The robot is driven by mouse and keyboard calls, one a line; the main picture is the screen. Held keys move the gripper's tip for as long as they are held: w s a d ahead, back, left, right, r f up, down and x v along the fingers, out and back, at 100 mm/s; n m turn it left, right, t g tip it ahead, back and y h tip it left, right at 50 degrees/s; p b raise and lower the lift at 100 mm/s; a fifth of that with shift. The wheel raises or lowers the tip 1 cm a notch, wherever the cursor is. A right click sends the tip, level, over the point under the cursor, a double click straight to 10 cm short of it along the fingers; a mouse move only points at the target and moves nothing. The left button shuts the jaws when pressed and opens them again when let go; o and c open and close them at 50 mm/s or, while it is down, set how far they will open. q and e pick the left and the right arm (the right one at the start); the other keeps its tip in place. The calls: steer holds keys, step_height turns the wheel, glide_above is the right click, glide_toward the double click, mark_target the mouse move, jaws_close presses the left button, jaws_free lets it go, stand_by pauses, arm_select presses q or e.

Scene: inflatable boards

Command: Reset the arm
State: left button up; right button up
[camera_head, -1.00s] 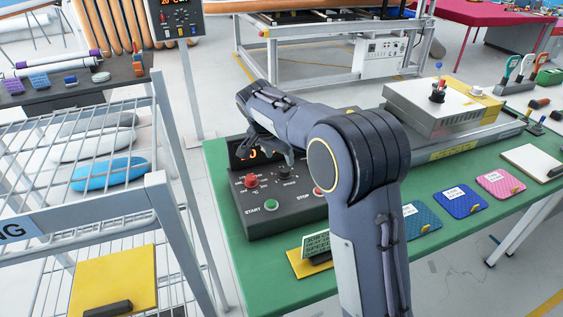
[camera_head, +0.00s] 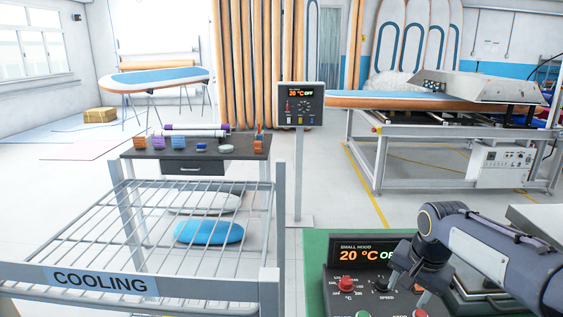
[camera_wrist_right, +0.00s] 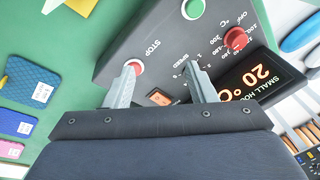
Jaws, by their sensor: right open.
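My right arm comes in at the lower right of the head view. Its gripper (camera_head: 404,288) hangs over the small hood control box (camera_head: 337,285). In the right wrist view the gripper (camera_wrist_right: 162,80) is open, with its two fingers apart and nothing between them. The fingers reach over the face of the control box (camera_wrist_right: 150,45), one near the red STOP button (camera_wrist_right: 136,66). Contact with the box cannot be told. The box's display (camera_head: 365,254) reads 20 °C OFF. My left gripper is not in view.
The box stands on a green table (camera_head: 314,260). A grey COOLING rack (camera_head: 272,215) with a blue board (camera_head: 208,233) stands to the left. A post-mounted panel (camera_head: 300,104) stands behind. Coloured pads (camera_wrist_right: 30,82) lie at the left of the wrist view.

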steer(key=s+a+f+n+t+y, duration=0.1)
steer(key=s+a+n, duration=0.2)
steer(key=s, duration=0.9)
steer(key=s+a+n+t+y+p, duration=0.1)
steer(key=s+a+n, duration=0.3)
steer(key=s, duration=0.8)
steer(key=shift+s+a+f+t+y, duration=0.2)
steer(key=shift+a+f+t+y, duration=0.25)
steer(key=shift+y, duration=0.35)
